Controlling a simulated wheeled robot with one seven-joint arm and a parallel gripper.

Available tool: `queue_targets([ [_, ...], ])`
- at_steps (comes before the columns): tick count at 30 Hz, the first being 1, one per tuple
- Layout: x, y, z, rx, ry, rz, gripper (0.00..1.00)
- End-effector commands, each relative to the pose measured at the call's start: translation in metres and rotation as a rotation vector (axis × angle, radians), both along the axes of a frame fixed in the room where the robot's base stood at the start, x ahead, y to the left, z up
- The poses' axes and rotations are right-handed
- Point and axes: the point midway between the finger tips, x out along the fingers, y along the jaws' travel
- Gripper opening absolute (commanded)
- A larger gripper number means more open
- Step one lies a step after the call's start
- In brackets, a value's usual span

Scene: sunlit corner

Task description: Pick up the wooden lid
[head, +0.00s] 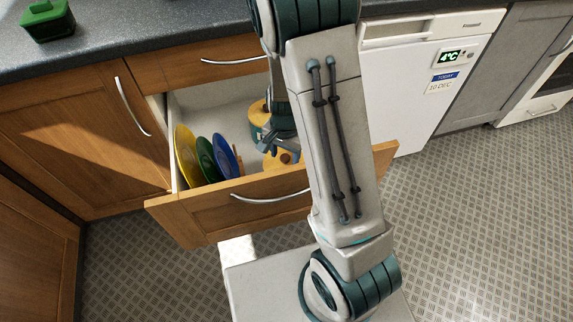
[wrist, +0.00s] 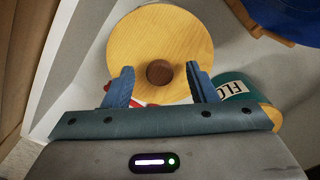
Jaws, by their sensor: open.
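The wooden lid (wrist: 160,38) is a round, light wooden disc with a dark brown knob (wrist: 159,72). It lies in the open drawer and fills the upper middle of the wrist view. In the head view the lid (head: 290,162) is partly hidden by my gripper (head: 280,143). In the wrist view my gripper (wrist: 159,84) is open, its two blue fingers on either side of the knob with gaps to it. I cannot tell how far above the lid the fingertips are.
The drawer front (head: 220,208) stands pulled out. Yellow, green and blue plates (head: 222,157) stand at its left. A green canister with a label (wrist: 238,90) is right beside my gripper. A blue item (wrist: 290,20) shows at the upper right of the wrist view.

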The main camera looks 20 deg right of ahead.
Motion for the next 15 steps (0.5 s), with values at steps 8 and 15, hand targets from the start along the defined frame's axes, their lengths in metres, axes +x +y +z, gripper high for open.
queue_targets([
  [8, 0.0002, -0.0004, -0.0109, 0.0, 0.0, 0.0, 0.52],
  [15, 0.0002, -0.0004, -0.0106, 0.0, 0.0, 0.0, 0.02],
])
